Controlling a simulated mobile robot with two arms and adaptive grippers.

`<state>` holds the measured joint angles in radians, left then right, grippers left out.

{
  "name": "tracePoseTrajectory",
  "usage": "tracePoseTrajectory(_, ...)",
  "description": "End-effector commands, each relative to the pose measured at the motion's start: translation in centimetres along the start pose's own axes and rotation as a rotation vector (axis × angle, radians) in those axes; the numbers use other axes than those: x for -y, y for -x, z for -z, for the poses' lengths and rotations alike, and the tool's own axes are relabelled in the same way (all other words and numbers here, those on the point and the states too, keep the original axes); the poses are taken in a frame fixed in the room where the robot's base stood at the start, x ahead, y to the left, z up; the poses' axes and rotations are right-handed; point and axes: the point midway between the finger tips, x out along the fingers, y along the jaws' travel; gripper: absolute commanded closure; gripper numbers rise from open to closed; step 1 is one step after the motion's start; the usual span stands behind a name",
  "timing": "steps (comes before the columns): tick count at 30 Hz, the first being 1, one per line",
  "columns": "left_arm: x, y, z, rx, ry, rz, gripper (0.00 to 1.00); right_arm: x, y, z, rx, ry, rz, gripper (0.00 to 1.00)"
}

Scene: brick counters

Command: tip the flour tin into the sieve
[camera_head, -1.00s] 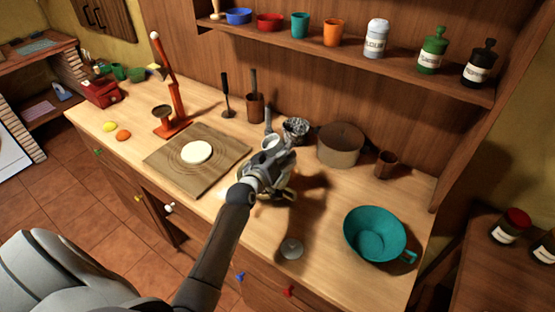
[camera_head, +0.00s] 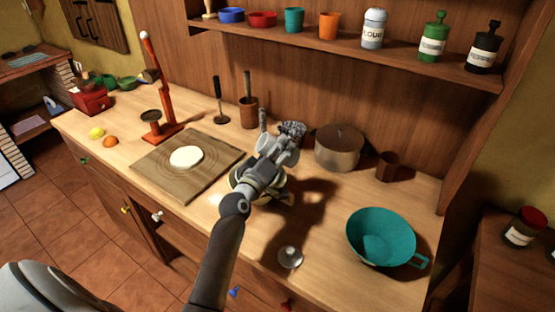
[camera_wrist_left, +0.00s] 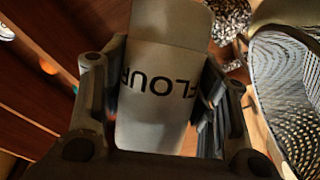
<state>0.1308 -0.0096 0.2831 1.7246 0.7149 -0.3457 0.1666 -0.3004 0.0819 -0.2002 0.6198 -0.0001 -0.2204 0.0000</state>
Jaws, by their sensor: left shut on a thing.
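The flour tin (camera_wrist_left: 150,120), pale with a dark FLOUR label, sits between the fingers of my left gripper (camera_head: 277,162) in the left wrist view. The gripper is shut on it, and in the head view the gripper and arm largely hide it. The sieve, a round mesh (camera_wrist_left: 283,85), is close on the right in the wrist view. In the head view a pale rimmed round thing (camera_head: 240,180) shows partly below the gripper. It may be the sieve, but the arm covers most of it. My right gripper is not in view.
A teal bowl with a handle (camera_head: 382,238) stands at the right. A small silver lid (camera_head: 290,257) lies near the front edge. A pot (camera_head: 338,150) and brown cup (camera_head: 387,166) stand behind. A board (camera_head: 150,165) with dough is at the left.

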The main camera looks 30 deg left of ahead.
Motion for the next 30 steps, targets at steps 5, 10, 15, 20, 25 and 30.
tracePoseTrajectory(5,0.0,0.0,0.0,-0.032,0.080,-0.036,0.80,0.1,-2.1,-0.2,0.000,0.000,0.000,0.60)
tracePoseTrajectory(10,-0.2,0.0,0.1,-0.061,0.162,-0.070,0.80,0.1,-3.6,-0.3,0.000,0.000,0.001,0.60)
tracePoseTrajectory(15,-0.5,0.0,0.3,-0.091,0.246,-0.105,0.80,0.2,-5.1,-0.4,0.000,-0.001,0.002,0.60)
tracePoseTrajectory(20,-0.8,0.0,0.5,-0.122,0.332,-0.140,0.80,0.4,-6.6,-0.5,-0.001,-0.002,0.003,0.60)
tracePoseTrajectory(25,-0.9,0.1,1.1,-0.161,0.439,-0.186,0.80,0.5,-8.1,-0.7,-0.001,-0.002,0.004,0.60)
tracePoseTrajectory(30,-1.3,0.3,1.7,-0.204,0.559,-0.236,0.80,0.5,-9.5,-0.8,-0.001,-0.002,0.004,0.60)
